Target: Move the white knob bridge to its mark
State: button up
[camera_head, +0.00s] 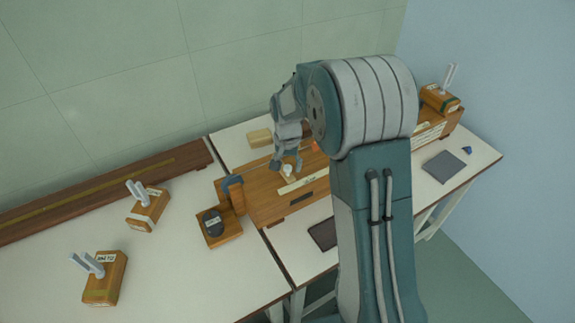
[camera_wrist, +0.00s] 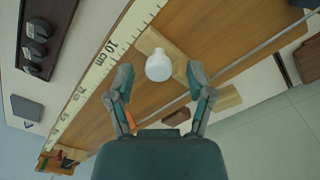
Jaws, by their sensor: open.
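The white knob bridge has a round white knob (camera_wrist: 158,66) on a pale wooden crosspiece (camera_wrist: 228,98) lying across a long brown wooden bench, beside its white centimetre scale (camera_wrist: 92,80). In the head view the knob (camera_head: 288,169) shows small, just below my gripper (camera_head: 284,164). In the wrist view my gripper (camera_wrist: 159,76) is open, with one finger on each side of the knob and visible gaps between. A small orange piece (camera_head: 315,147) is on the bench right of the knob; I cannot tell whether it is the mark.
A wooden block with a dark oval top (camera_head: 216,226) stands left of the bench. Two pronged wooden blocks (camera_head: 147,209) (camera_head: 105,279) stand on the left table, before a long dark rail (camera_head: 110,190). A grey plate (camera_head: 444,166) lies right. My arm hides the bench's middle.

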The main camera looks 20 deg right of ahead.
aim_at(272, 185)
jog(key=shift+f, duration=0.25)
grip_shut()
jog(key=shift+s+a, duration=0.25)
jog(key=shift+a, duration=0.6)
jog(key=shift+s+a, duration=0.25)
jog(key=shift+a, duration=0.65)
jog(key=shift+s+a, duration=0.25)
jog(key=shift+a, duration=0.6)
jog(key=shift+d, duration=0.1)
